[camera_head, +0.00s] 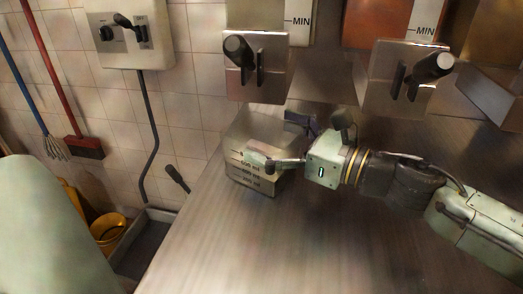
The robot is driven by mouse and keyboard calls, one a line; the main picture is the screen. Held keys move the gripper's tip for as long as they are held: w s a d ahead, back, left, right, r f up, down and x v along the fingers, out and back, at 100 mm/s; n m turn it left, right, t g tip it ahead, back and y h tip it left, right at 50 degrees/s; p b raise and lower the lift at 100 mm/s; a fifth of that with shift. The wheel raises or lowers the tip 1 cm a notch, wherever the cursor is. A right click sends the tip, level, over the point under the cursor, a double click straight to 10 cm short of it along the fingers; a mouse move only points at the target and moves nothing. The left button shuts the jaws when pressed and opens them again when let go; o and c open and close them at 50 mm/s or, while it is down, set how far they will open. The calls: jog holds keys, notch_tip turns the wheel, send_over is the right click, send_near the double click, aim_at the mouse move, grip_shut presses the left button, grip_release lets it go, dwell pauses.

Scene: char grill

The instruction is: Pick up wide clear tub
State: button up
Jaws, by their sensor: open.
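The wide clear tub (238,140) stands on the metal counter, left of the picture's middle. It is see-through, with dark measuring marks on its lower front. My gripper (266,150) reaches in from the right, level with the tub. One finger lies in front of the tub's near right side and overlaps it in the picture. The other finger is partly hidden behind or beside the tub. The jaws are open, and I cannot tell whether a finger touches the tub.
The metal counter (230,235) is clear in front of the tub. Metal dispensers with black taps (241,52) hang above it, close over the tub and my arm. A tiled wall, a switch box (130,33) and a yellow bucket (107,230) are at left.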

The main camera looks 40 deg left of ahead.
jog(key=shift+a, duration=0.35)
jog(key=shift+c, duration=0.2)
jog(key=c, duration=1.7)
